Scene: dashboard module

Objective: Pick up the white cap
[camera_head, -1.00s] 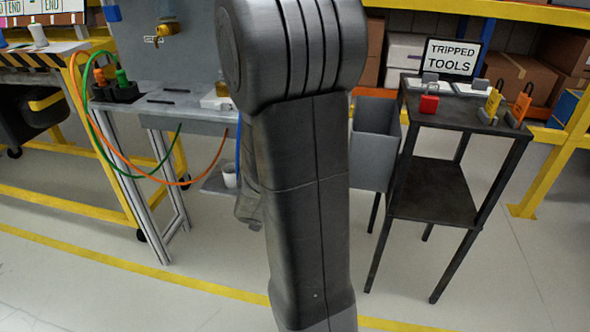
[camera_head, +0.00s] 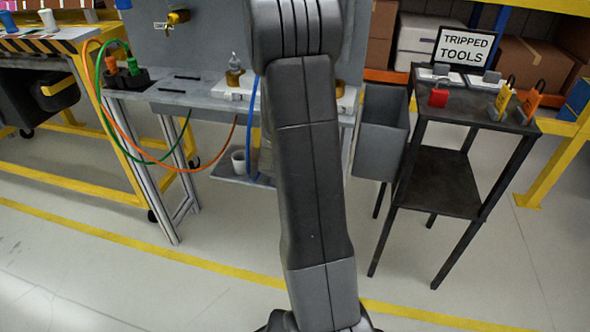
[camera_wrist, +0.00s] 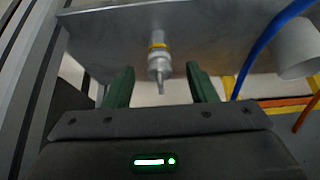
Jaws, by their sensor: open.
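In the head view a white, cup-like piece (camera_head: 238,160) stands on the low shelf under the grey bench. Another small white cylinder (camera_head: 47,19) stands on the striped bench at far left. I cannot tell which is the white cap. In the wrist view a white cylinder (camera_wrist: 297,47) shows at the right edge, partly cut off, outside my jaws. My gripper (camera_wrist: 159,86) is open, its two green fingers apart with nothing held. A silver nozzle with a yellow ring (camera_wrist: 158,58) appears between and beyond the fingertips. My arm hides my gripper in the head view.
A blue hose (camera_wrist: 268,42) runs beside the white cylinder. Orange and green hoses (camera_head: 122,135) hang at the bench's left. A grey bin (camera_head: 379,135) and a dark stand (camera_head: 440,185) with padlocks (camera_head: 439,97) are right. The floor in front is clear.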

